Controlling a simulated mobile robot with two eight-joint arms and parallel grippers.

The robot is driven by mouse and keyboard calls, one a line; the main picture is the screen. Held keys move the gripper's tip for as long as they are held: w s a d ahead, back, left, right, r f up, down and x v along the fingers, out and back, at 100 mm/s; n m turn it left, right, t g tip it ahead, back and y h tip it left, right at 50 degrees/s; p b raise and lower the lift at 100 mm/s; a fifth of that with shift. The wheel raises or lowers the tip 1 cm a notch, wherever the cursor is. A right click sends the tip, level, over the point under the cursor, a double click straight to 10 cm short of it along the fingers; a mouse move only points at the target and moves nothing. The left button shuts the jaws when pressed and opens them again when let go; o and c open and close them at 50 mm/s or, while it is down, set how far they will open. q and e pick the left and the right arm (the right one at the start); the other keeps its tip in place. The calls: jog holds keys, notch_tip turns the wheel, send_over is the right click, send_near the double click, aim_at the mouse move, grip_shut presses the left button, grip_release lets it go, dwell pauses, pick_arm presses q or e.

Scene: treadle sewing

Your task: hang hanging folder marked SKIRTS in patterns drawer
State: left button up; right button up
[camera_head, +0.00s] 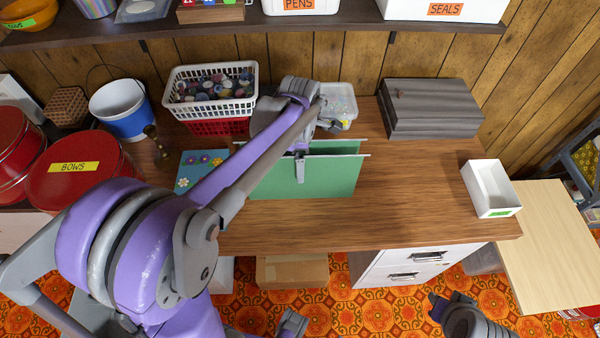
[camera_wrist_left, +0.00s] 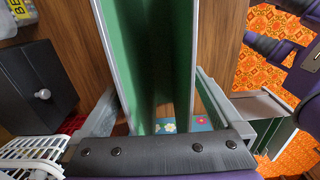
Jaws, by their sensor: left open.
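A green hanging folder (camera_head: 330,175) with pale rails along its top stands upright on the wooden table, and it also shows in the left wrist view (camera_wrist_left: 115,60). My left gripper (camera_head: 300,160) is at its top edge, fingers open, one on each side of the folder. An open drawer-like box with green inside (camera_wrist_left: 265,107) shows at the right of the wrist view. I cannot read any drawer marking. My right gripper (camera_head: 438,305) is low at the bottom right, jaws unclear.
A white basket (camera_head: 210,75), a grey box (camera_head: 430,107) and a clear tub stand along the back. A white tray (camera_head: 490,190) is at the right edge. A white drawer cabinet (camera_head: 405,266) is under the table.

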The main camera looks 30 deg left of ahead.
pick_arm(q)
jog(key=shift+f, duration=0.75)
jog(key=c, duration=1.5)
